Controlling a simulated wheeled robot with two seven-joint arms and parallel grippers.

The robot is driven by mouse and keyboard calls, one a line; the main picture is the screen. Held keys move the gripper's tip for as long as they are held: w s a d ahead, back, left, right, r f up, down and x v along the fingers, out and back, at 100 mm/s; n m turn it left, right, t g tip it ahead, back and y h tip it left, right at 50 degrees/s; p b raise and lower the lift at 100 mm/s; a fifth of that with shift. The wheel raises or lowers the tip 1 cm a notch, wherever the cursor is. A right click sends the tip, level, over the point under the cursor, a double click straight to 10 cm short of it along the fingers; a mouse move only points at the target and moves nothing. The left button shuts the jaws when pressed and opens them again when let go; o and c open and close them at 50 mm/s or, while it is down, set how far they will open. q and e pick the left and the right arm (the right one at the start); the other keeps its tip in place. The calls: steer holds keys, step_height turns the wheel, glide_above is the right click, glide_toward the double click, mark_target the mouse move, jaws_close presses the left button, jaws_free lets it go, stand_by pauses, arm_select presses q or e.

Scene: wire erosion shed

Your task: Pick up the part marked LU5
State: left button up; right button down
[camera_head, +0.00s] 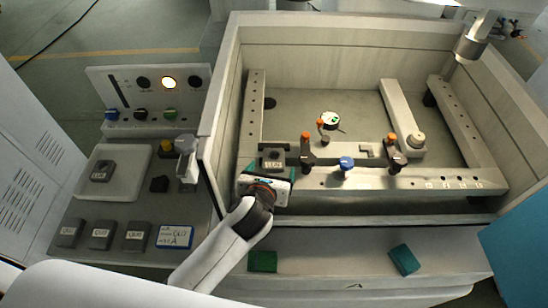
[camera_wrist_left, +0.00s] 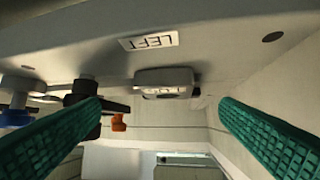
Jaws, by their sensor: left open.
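A dark grey part (camera_head: 273,155) with a small pale label sits at the left end of the front rail in the tank. The label is too small to read surely. In the left wrist view the grey part (camera_wrist_left: 165,82) appears upside down, between the fingers and beyond them. My left gripper (camera_head: 264,181) is open and empty, just in front of the part in the head view. Its green ribbed fingers stand apart at both sides of the left wrist view, not touching the part. My right gripper is not in view.
Orange-topped clamps (camera_head: 307,150) and a blue knob (camera_head: 346,163) stand along the rail to the right. The tank's wall (camera_head: 219,110) rises at the left. Several grey labelled parts (camera_head: 100,235) and a pale tray (camera_head: 128,183) lie on the side bench. Green blocks (camera_head: 405,259) lie on the front ledge.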

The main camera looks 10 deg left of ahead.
mark_target(272, 165)
arm_select(q)
steer(key=shift+a+p+x, duration=0.25)
steer(key=shift+p+x, duration=0.25)
steer(key=shift+x, duration=0.6)
steer(key=x, duration=0.3)
steer(key=shift+w+f, duration=0.1)
steer(key=shift+w, duration=0.1)
steer(key=shift+s+a, duration=0.1)
steer(key=shift+c, duration=0.9)
steer(key=c, duration=1.4)
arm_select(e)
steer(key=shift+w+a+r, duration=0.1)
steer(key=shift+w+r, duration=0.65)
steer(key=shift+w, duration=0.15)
